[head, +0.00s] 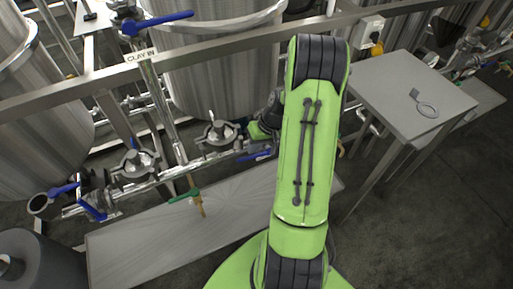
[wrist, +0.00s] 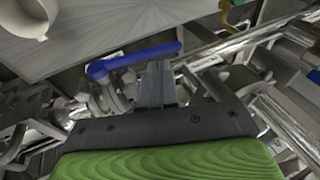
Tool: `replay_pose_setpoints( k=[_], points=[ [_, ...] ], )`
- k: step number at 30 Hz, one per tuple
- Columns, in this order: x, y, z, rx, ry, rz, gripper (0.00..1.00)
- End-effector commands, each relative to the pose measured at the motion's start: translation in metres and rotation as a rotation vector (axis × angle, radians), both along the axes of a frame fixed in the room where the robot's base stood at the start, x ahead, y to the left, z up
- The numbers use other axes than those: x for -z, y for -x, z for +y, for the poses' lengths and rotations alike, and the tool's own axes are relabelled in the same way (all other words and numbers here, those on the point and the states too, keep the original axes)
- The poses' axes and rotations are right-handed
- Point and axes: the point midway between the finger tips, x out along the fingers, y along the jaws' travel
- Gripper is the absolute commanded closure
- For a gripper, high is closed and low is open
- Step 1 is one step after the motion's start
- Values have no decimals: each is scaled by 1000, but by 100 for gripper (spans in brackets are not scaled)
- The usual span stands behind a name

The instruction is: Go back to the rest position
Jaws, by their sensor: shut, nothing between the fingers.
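My gripper (wrist: 157,82) shows in the wrist view with its fingers together and nothing between them. A blue valve handle (wrist: 140,58) lies just beyond the fingertips; I cannot tell whether they touch it. In the head view my green arm reaches forward over the middle, and its far end is by the pipework. The fingers are hidden there behind the arm. A blue handle (head: 256,154) shows just left of the arm.
Steel tanks (head: 222,80) stand behind a horizontal rail (head: 200,47). A pipe with clamps and blue handles (head: 92,210) runs on the left. A low grey platform (head: 140,255) lies in front. A grey table (head: 385,85) with a ring-shaped item (head: 424,104) stands right. Floor is open at lower right.

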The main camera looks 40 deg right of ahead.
Motion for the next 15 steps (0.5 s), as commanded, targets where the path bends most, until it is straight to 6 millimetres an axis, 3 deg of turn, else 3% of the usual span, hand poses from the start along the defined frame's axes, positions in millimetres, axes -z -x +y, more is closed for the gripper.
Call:
replay_pose_setpoints(
  k=[1, 6, 10, 15],
  points=[
    [-23, -1, -1, 0, 3, -3, 100],
    [-67, 12, -8, 2, 4, -3, 100],
    [-92, 19, -11, 1, 2, -1, 100],
    [-104, 23, -12, 1, 1, 1, 100]
  ],
)
